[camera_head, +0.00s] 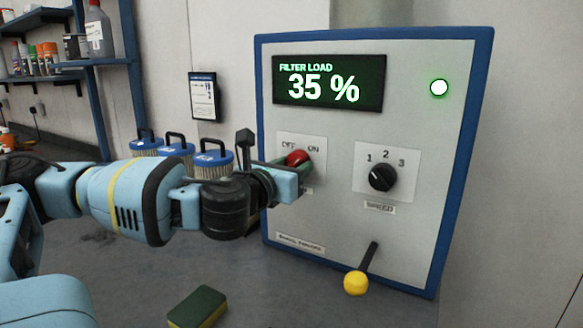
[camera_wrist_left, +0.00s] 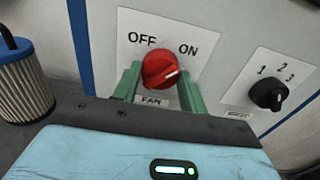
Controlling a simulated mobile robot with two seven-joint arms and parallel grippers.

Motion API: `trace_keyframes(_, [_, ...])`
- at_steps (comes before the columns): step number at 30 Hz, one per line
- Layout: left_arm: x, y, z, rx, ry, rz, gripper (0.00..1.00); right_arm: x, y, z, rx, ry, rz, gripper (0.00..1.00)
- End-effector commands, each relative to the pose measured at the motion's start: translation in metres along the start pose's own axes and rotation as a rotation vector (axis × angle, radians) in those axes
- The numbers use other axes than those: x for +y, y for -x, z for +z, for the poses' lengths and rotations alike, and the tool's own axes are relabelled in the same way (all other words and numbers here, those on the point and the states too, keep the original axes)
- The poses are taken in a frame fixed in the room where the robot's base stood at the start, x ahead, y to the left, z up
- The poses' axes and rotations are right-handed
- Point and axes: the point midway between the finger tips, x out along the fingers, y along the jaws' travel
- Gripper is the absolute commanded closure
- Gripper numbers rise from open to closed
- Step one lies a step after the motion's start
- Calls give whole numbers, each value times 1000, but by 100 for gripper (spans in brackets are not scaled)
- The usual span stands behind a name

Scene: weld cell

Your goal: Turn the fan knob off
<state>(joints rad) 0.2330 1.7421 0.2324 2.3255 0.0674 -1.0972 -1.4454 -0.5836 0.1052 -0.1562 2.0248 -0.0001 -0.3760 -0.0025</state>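The red fan knob (camera_wrist_left: 158,69) sits on the panel between the OFF and ON labels, above the FAN label (camera_wrist_left: 151,101). Its white pointer mark is on the right, toward the ON side. My left gripper (camera_wrist_left: 160,84) reaches the knob with one green finger on each side of it. The fingers are very close to the knob, but whether they touch it is unclear. In the head view the knob (camera_head: 298,157) shows just above my left gripper (camera_head: 292,172), which partly covers it. My right gripper is out of view.
The blue-framed panel (camera_head: 479,85) shows a FILTER LOAD display (camera_head: 327,82) at 35 % and a lit green lamp (camera_head: 439,87). A black speed knob (camera_head: 383,177) and yellow-tipped lever (camera_head: 356,283) are right of my gripper. Filter canisters (camera_head: 213,163) stand behind my arm; a sponge (camera_head: 197,308) lies in front.

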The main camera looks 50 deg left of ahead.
Motion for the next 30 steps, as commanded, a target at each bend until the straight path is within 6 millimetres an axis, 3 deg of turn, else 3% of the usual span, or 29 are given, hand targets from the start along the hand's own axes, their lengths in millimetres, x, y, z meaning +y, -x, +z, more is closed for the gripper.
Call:
trace_keyframes(3, [0, 0, 0, 0, 0, 0, 81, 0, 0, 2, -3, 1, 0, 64])
trace_keyframes(14, [0, 0, -2, 2, 64, 1, 81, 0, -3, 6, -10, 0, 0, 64])
trace_keyframes(30, [-1, 0, -3, 2, 508, 1, 81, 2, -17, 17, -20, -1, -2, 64])
